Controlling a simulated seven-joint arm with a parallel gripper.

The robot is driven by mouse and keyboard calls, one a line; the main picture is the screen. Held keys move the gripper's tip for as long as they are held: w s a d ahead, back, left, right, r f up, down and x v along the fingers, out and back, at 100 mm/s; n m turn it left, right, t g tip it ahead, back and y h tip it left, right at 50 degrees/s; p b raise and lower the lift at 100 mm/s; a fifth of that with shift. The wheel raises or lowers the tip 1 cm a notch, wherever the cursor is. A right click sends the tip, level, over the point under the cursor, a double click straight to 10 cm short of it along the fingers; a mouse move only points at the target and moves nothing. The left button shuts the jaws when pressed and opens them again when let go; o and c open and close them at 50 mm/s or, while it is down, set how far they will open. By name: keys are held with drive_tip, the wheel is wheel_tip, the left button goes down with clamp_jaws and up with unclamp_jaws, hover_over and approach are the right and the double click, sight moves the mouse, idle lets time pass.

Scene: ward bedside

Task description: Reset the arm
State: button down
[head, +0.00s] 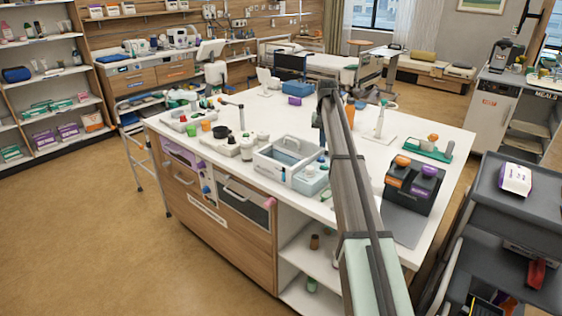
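My arm reaches from the bottom right of the head view up over the white-topped island counter (448,148). Its far end is above the middle of the counter. The arm's own links cover the area beneath that end, and I cannot make out the gripper's fingers. I cannot tell whether my gripper is open or shut, or whether it holds anything.
A grey-white tray box (290,160) stands left of my arm. A dark box with coloured tops (413,184) and a green holder (428,149) stand to its right. Small containers crowd the counter's left. A dark cart (500,215) stands at right. Floor at left is clear.

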drive_tip(key=shift+r, duration=0.65)
